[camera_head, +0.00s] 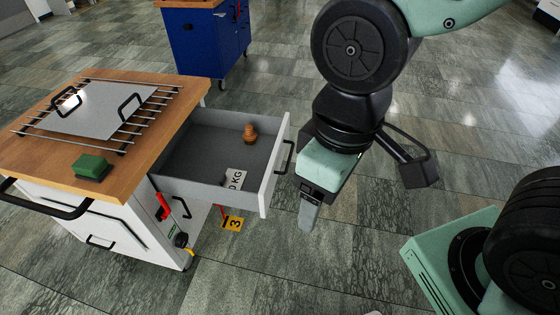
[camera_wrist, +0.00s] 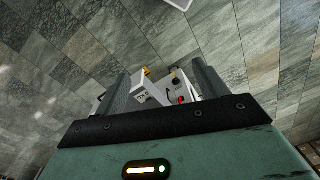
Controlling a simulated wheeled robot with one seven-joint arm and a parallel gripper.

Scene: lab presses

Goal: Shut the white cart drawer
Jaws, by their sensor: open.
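The white cart drawer (camera_head: 275,168) is pulled far out from the right side of the white cart (camera_head: 120,231). It has a grey inside and a dark bar handle (camera_head: 285,157) on its front. My gripper (camera_head: 309,212) hangs just right of the drawer front in the head view, pointing down, apart from the handle as far as I can see. In the wrist view my gripper (camera_wrist: 160,72) is open and empty, its two dark fingers spread. Part of the drawer (camera_wrist: 148,88) shows small between them, partly hidden by the gripper body.
A small brown object (camera_head: 250,133) and a KG label (camera_head: 235,180) are in the drawer. The wooden cart top (camera_head: 130,178) bears a rack, a metal plate (camera_head: 97,110) and a green block (camera_head: 91,166). A blue cabinet (camera_head: 207,45) stands behind. Tiled floor is clear beyond the drawer.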

